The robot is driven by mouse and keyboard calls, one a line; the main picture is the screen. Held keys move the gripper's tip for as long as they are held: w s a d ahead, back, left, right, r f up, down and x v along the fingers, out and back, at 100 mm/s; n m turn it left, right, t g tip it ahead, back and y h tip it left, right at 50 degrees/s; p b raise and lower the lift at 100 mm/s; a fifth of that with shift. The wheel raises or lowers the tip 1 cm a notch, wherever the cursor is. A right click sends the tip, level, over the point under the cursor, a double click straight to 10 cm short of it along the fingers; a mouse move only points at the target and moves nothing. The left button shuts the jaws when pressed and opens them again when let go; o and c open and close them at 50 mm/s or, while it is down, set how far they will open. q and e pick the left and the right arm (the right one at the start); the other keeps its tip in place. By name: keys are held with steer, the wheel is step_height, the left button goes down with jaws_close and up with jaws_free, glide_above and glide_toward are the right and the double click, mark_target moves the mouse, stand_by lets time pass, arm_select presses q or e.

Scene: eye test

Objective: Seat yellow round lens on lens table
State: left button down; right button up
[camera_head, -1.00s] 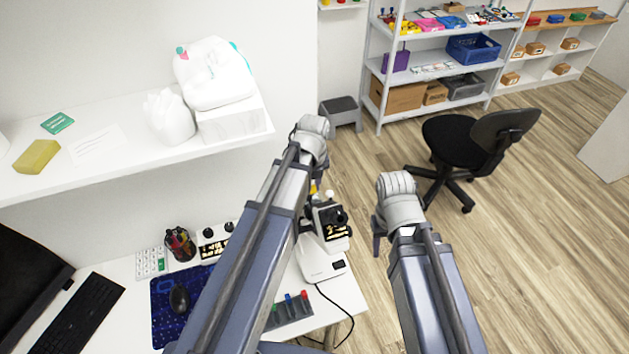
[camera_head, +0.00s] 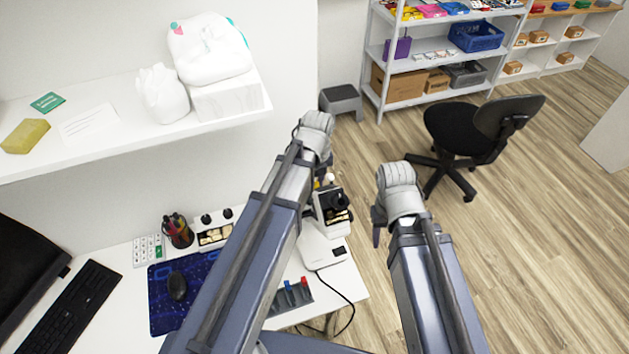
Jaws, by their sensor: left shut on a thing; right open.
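My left gripper (camera_head: 323,172) is over the white and black lens instrument (camera_head: 322,245) at the desk's right end, mostly hidden behind its own wrist and arm. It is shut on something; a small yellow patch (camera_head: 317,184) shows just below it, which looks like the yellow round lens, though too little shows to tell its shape. I cannot make out the lens table or whether the lens touches it. My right gripper (camera_head: 377,236) is open, beside the desk's right end over the floor, with only one finger showing below the wrist.
The desk holds a keyboard (camera_head: 70,305), a mouse (camera_head: 177,286) on a blue mat (camera_head: 160,318), a pen cup (camera_head: 178,233) and a dark rack (camera_head: 290,297) with coloured pieces. A cable (camera_head: 350,305) hangs off the right edge. A wall shelf (camera_head: 90,155) overhangs the back left.

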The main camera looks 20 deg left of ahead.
arm_select(q)
steer(key=shift+s+d+f+b, duration=0.1)
steer(key=shift+s+f+b, duration=0.05)
steer(key=shift+f+b, duration=0.3)
stand_by(0.6)
steer(key=c, duration=0.6)
jaws_free()
steer(key=shift+r, duration=0.15)
steer(key=r+p, duration=0.7)
steer(key=p, duration=0.1)
steer(key=shift+s+d+r, duration=0.2)
steer(key=shift+s+r, duration=0.1)
steer(key=shift+r, duration=0.05)
